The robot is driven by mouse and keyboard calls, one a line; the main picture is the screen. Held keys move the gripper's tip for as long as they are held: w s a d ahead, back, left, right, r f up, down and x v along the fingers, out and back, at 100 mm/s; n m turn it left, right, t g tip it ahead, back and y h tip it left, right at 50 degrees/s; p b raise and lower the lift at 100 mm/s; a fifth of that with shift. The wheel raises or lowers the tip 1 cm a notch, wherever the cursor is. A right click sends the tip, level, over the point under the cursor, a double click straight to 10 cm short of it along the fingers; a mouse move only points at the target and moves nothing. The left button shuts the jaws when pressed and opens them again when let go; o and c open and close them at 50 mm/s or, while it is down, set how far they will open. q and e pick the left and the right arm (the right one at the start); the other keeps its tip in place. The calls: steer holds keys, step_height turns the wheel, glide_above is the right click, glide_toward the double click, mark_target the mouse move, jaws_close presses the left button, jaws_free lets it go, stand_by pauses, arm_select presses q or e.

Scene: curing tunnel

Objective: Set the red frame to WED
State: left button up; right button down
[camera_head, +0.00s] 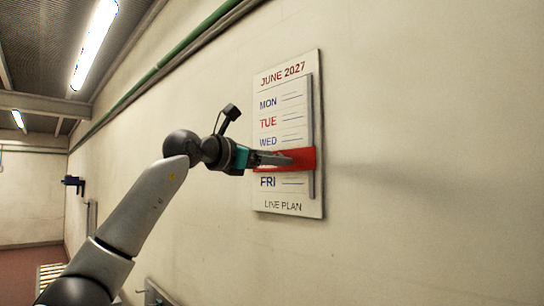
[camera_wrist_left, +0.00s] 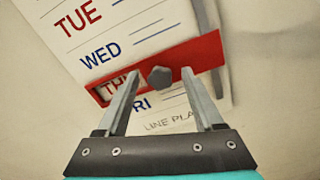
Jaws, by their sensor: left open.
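The red frame (camera_head: 307,158) sits across the THU row of the wall planner (camera_head: 289,208), below WED and above FRI. In the left wrist view the red frame (camera_wrist_left: 206,52) shows THU in its window, with a dark grey knob (camera_wrist_left: 159,79) on its front. My left gripper (camera_head: 287,160) is open in front of the frame. In the wrist view my left gripper's fingers (camera_wrist_left: 161,76) stand on either side of the knob, with gaps visible. In the head view the arm and fingers cover much of the frame and its knob. My right gripper is not in view.
A grey vertical rail (camera_head: 311,110) runs down the planner's right side. The wall (camera_head: 430,120) around the planner is bare. A green pipe (camera_head: 170,58) runs high along the wall. A dark device (camera_head: 74,182) sticks out from the wall farther back.

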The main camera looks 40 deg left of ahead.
arm_select(q)
jaws_close()
stand_by(0.5)
stand_by(0.9)
